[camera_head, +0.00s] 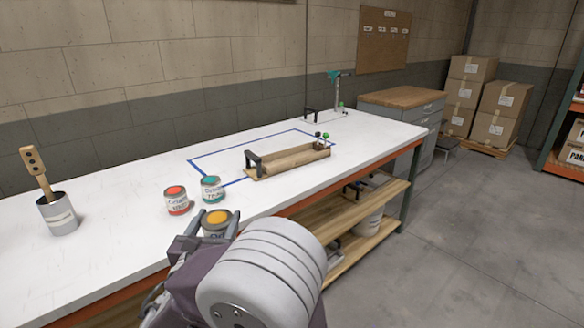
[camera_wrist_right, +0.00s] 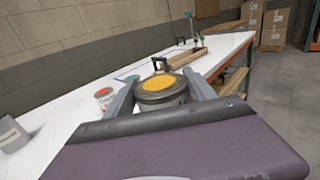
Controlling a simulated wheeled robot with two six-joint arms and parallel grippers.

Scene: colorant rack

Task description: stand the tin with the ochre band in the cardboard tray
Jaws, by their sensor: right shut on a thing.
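The ochre tin (camera_head: 216,219), a grey can with an ochre disc on top, is at the table's front edge in the head view. It is also in the middle of the right wrist view (camera_wrist_right: 160,84). My right gripper (camera_head: 213,226) is shut on it, one finger on each side. The tin looks upright; I cannot tell whether it touches the table. Its front is mostly hidden by my arm. No clearly cardboard tray shows on the table; a long tan, wooden-looking tray (camera_head: 291,165) with a black handle lies farther back. My left gripper is out of view.
A red tin (camera_head: 176,201) and a teal tin (camera_head: 212,190) stand just behind the held tin. A grey pot (camera_head: 58,215) with a wooden-handled tool stands at left. Blue tape (camera_head: 215,176) outlines a rectangle around the tray's area. White tabletop is free left of the tape.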

